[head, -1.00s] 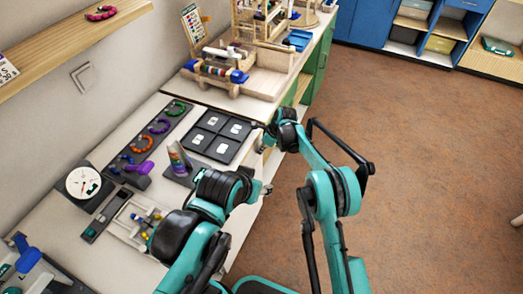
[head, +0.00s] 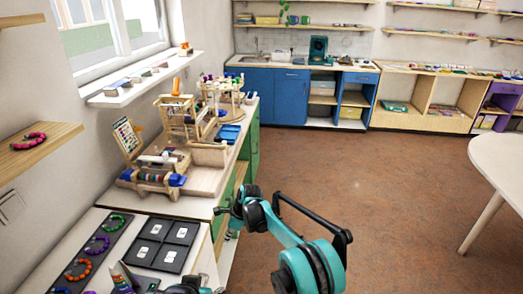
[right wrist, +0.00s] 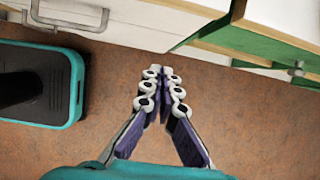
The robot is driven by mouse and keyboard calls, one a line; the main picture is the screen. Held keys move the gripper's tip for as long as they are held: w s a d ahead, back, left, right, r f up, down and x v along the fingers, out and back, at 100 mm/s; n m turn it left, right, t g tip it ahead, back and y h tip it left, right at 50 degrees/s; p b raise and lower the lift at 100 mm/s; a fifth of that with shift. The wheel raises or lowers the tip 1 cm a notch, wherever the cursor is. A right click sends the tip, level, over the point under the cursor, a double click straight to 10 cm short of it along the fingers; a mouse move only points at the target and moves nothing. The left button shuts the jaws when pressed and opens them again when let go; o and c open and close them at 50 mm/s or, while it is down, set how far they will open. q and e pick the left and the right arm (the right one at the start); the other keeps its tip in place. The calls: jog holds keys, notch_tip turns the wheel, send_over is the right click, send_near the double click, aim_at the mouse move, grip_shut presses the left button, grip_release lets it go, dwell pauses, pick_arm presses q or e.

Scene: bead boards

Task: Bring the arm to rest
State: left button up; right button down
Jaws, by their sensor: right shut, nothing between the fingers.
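My right arm (head: 305,262) comes in from the bottom and bends at the elbow. Its gripper (head: 221,212) is beside the counter's front edge, near the wooden bead stand. In the right wrist view, the right gripper (right wrist: 162,78) has its fingertips together, with nothing between them, above the brown floor. Part of my left arm (head: 185,288) shows at the bottom edge of the head view.
Wooden bead frames (head: 205,182) stand behind. The brown floor (head: 380,190) is open to the right, before a white table (head: 500,160).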

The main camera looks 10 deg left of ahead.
jog(key=s+d+r+n+t+h, duration=0.15)
jog(key=s+d+r+n, duration=0.25)
jog(key=d+r, duration=0.6)
jog(key=s+d+r+n+t, duration=0.2)
jog(key=s+d+r+n, duration=0.25)
jog(key=d+r, duration=0.6)
jog(key=s+d+f+n+t+h, duration=0.1)
jog(key=s+d+n, duration=0.4)
jog(key=s+d, duration=0.4)
jog(key=s+d+f+n+t+h, duration=0.1)
jog(key=s+d+n, duration=0.4)
jog(key=s, duration=0.8)
jog(key=d+t+h, duration=0.1)
jog(key=d, duration=0.2)
jog(key=shift+s+d+f, duration=0.25)
jog(key=shift+d+f, duration=0.05)
jog(key=shift+d, duration=0.05)
